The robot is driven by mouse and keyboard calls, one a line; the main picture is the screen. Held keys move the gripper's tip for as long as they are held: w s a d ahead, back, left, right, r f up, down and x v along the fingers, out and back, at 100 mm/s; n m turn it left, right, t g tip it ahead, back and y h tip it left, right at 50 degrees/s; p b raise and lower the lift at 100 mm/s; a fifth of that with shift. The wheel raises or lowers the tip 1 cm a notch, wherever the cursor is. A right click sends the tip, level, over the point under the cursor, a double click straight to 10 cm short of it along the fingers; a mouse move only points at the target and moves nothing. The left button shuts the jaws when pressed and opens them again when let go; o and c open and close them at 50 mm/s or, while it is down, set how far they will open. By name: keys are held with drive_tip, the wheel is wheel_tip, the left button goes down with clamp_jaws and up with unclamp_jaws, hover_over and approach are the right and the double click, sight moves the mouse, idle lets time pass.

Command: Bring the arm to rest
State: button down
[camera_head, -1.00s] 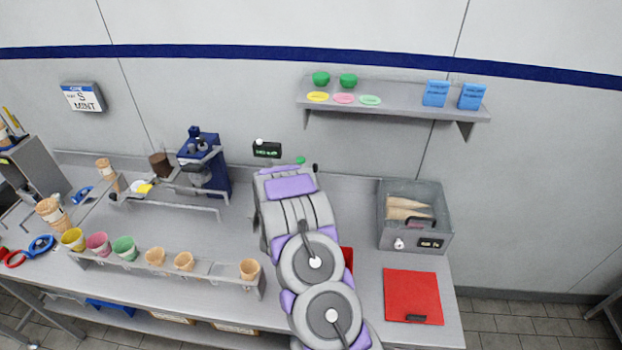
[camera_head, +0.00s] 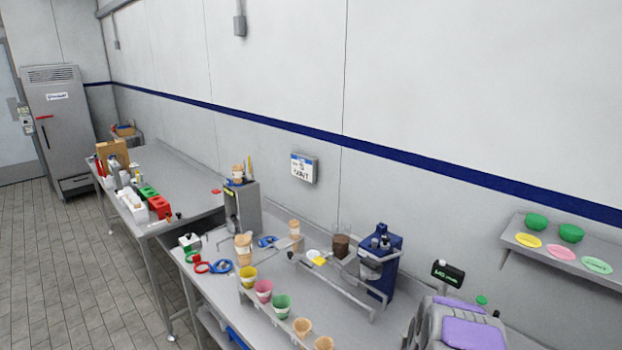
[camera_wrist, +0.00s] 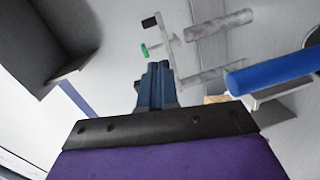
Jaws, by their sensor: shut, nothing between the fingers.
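My arm (camera_head: 472,334) shows as a grey and purple link at the lower right of the head view. The rest of it is cut off there, and its gripper end does not show. In the wrist view my gripper (camera_wrist: 155,68) has its dark blue fingers together, with nothing between them. The fingers are clear of the grey rails beyond them.
The counter (camera_head: 238,315) holds several cones in a rack, a cup (camera_head: 281,305) and a blue machine (camera_head: 380,262). A wall shelf (camera_head: 520,240) is at the right. A second counter (camera_head: 185,165) and open tiled floor (camera_head: 50,260) lie left.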

drive_tip(key=w+a+m+y+b, duration=0.1)
drive_tip(key=w+a+m+y, duration=0.1)
drive_tip(key=w+a+y, duration=0.3)
drive_tip(key=s+a+r+m+g+y+b, duration=0.1)
drive_tip(key=s+a+r+g+y, duration=0.2)
drive_tip(key=a, duration=0.8)
drive_tip(key=s+a+r+y+b, duration=0.25)
drive_tip(key=s+a+y, duration=0.25)
drive_tip(key=a, duration=0.6)
drive_tip(key=s+a+r+m+g, duration=0.1)
drive_tip(key=s+r+g, duration=0.1)
drive_tip(key=s, duration=0.9)
drive_tip(key=s+a+r+m+g+b, duration=0.1)
drive_tip(key=s+r+g, duration=0.2)
drive_tip(key=s, duration=0.8)
drive_tip(key=s+a+r+m+g+b, duration=0.1)
drive_tip(key=s+g, duration=0.3)
drive_tip(key=s, duration=0.8)
drive_tip(key=shift+a+r, duration=0.5)
drive_tip(key=shift+r, duration=0.2)
